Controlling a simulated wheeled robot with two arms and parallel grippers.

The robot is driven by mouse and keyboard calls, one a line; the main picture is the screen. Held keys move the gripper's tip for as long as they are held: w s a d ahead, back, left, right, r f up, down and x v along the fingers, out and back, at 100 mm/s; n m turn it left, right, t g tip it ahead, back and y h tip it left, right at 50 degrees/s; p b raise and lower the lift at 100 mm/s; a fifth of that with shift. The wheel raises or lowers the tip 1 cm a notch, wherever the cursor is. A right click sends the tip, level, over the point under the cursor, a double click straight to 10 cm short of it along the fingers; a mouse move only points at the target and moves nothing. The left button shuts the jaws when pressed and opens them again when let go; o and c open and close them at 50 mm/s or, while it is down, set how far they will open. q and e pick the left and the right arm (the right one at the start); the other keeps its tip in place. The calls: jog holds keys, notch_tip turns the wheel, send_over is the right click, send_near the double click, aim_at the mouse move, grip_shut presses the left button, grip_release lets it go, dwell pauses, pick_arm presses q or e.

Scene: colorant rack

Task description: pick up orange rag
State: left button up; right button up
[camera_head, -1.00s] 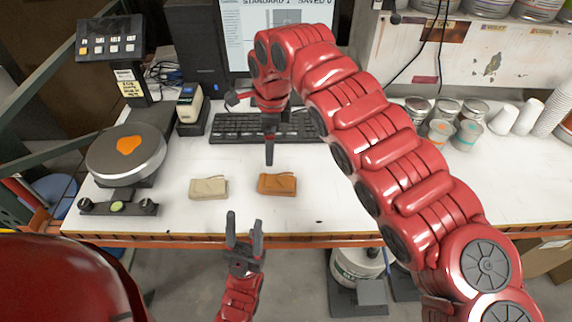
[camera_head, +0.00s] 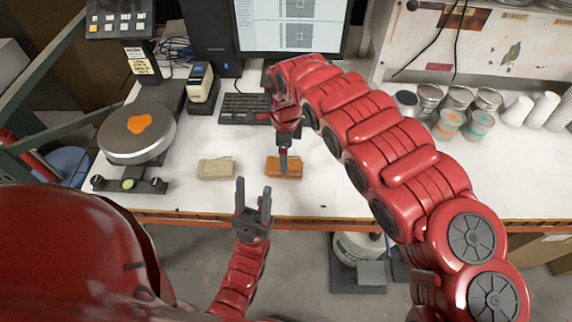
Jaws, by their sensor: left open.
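The orange-brown rag (camera_head: 294,172) lies folded on the white table near its front edge. My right gripper (camera_head: 284,163) reaches down from above, and its tip overlaps the rag's middle. I see its fingers edge-on, so I cannot tell their gap or whether they touch the rag. My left gripper (camera_head: 253,192) is open and empty, fingers pointing up the picture, just in front of the table edge and below-left of the rag.
A beige rag (camera_head: 216,169) lies to the left of the orange one. A round scale (camera_head: 115,142) stands at the left, a keyboard (camera_head: 236,108) behind. Several cans (camera_head: 446,124) and paper cups (camera_head: 517,111) stand at the right. The table's front right is clear.

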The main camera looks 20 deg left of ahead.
jog(key=shift+f, duration=0.35)
jog(key=shift+w+f+p, duration=0.1)
jog(key=shift+f+p, duration=0.1)
jog(key=shift+p, duration=0.3)
notch_tip(320, 180, down, 3)
jog(key=shift+a+r+p, duration=0.1)
jog(key=shift+p, duration=0.65)
jog(key=shift+f, duration=0.9)
jog(key=c, duration=1.2)
jog(key=shift+w+r, duration=0.1)
jog(key=shift+r, duration=0.05)
jog(key=shift+c, duration=0.2)
